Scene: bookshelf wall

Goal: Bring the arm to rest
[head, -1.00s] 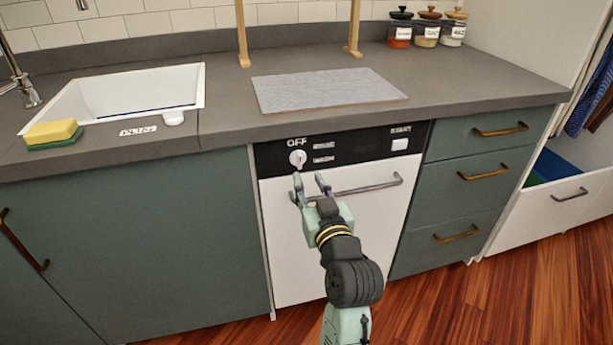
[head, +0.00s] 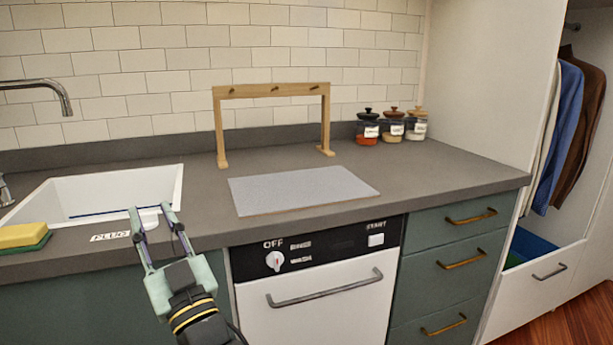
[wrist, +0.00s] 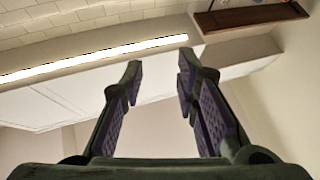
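My gripper (head: 152,216) is raised in front of the sink's right side and the counter's front edge in the head view. Its two fingers point up and stand apart with nothing between them. In the wrist view my gripper (wrist: 157,85) also shows open and empty, with the wall, a light strip and the ceiling area beyond it. The arm below the wrist is cut off by the bottom of the head view.
The counter (head: 420,170) holds a white sink (head: 60,195), a sponge (head: 22,236), a grey mat (head: 300,188), a wooden rack (head: 272,88) and several jars (head: 391,129). Below are a dishwasher (head: 315,313) with its dial (head: 275,260) and drawers (head: 455,263). A wardrobe (head: 540,250) stands right.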

